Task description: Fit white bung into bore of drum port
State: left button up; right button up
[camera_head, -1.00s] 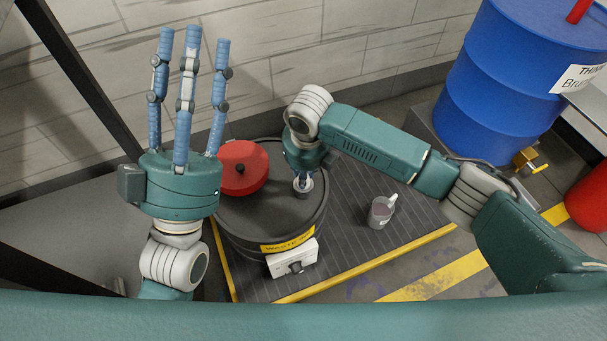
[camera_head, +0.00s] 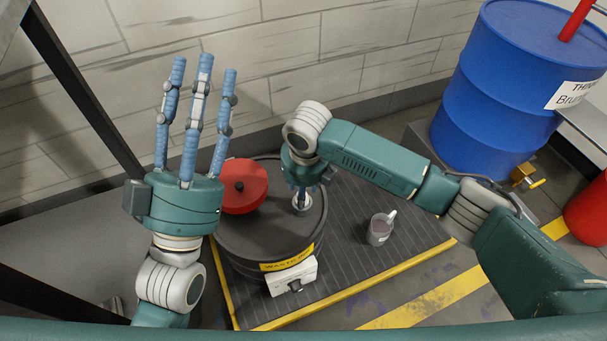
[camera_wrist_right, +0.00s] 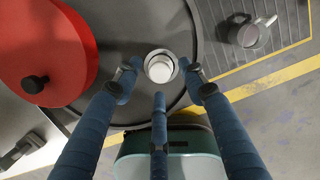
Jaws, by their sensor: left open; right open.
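The white bung (camera_wrist_right: 162,69) shows in the right wrist view inside the grey metal ring of the drum port (camera_wrist_right: 148,55). Its depth in the bore is hard to judge. The port, on top of the black waste drum (camera_head: 258,230), also shows in the head view. My right gripper (camera_wrist_right: 160,80) is open, its blue fingers spread around the port with gaps to the bung. In the head view the right gripper (camera_head: 304,190) points down over the port. My left gripper (camera_head: 203,72) is open and empty, fingers up, left of the drum.
A red round lid (camera_head: 247,200) with a black knob covers the drum top's left side. A grey mug (camera_head: 379,230) stands on the ribbed platform right of the drum. A blue drum (camera_head: 490,110) stands at the back right. A wall is behind.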

jog(key=r, duration=0.2)
jog(key=r+p, duration=0.2)
jog(key=r, duration=0.1)
jog(key=shift+s+r, duration=0.3)
jog(key=shift+s, duration=0.05)
pick_arm(q)
jog(key=w+a+f+g+y+p, duration=0.1)
jog(key=w+f+g+y, duration=0.2)
jog(key=f+g, duration=0.7)
notch_tip(320, 180, down, 10)
jog(key=shift+w+a+r+p, duration=0.1)
jog(key=shift+w+a+p, duration=0.2)
jog(key=shift+w, duration=0.35)
pick_arm(e)
jog(key=r, duration=0.3)
jog(key=s+r, duration=0.1)
jog(key=r, duration=0.1)
jog(key=shift+d+r, duration=0.1)
jog(key=shift+d, duration=0.1)
pick_arm(q)
jog(key=shift+d, duration=0.1)
